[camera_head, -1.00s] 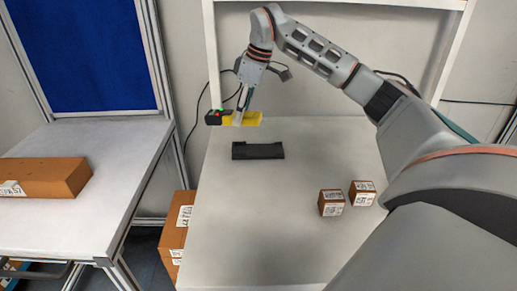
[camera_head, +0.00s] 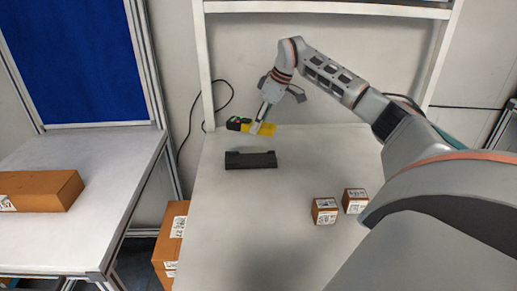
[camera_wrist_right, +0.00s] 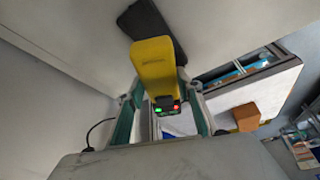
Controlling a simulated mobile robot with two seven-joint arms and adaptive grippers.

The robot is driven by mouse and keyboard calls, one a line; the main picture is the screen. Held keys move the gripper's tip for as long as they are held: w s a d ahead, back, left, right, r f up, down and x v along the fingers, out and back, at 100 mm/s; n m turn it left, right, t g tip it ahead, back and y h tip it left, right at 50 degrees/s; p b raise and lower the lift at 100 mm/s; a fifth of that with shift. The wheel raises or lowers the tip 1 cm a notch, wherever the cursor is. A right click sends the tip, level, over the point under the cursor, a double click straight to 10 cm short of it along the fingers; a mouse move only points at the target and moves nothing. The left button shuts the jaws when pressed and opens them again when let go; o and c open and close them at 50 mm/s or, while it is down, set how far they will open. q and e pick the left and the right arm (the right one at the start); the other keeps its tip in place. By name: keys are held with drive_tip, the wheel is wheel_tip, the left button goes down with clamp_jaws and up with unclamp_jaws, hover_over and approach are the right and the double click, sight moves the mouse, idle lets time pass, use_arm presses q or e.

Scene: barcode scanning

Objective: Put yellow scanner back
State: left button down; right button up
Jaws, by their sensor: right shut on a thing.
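The yellow scanner (camera_head: 261,129) has a dark end with green and red lights, which shows at its left in the head view. My right gripper (camera_head: 259,125) is shut on it and holds it near the back of the table, above and behind the black holder (camera_head: 251,160). In the right wrist view the yellow scanner (camera_wrist_right: 154,68) sits between the fingers of my right gripper (camera_wrist_right: 162,108). The black holder (camera_wrist_right: 152,22) shows beyond the scanner there. In the head view the holder is empty on the white table. My left gripper is not in view.
Two small brown boxes with labels (camera_head: 325,211) (camera_head: 355,201) stand at the right of the white table (camera_head: 225,230). A larger brown box (camera_head: 172,240) is beside the table's left edge. A long brown box (camera_head: 45,190) lies on the left table (camera_head: 70,235). A white frame post (camera_head: 204,70) stands at the back.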

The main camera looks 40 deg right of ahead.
sight(270, 126)
wheel_tip(270, 126, down, 10)
drive_tip(key=shift+r, duration=0.2)
drive_tip(key=shift+f, duration=0.15)
drive_tip(key=shift+f, duration=0.35)
drive_tip(key=o, duration=1.3)
drive_tip(key=shift+c, duration=0.2)
drive_tip(key=shift+r, duration=0.4)
drive_tip(key=v, duration=1.2)
drive_tip(key=shift+r+b, duration=0.1)
drive_tip(key=shift+b, duration=0.2)
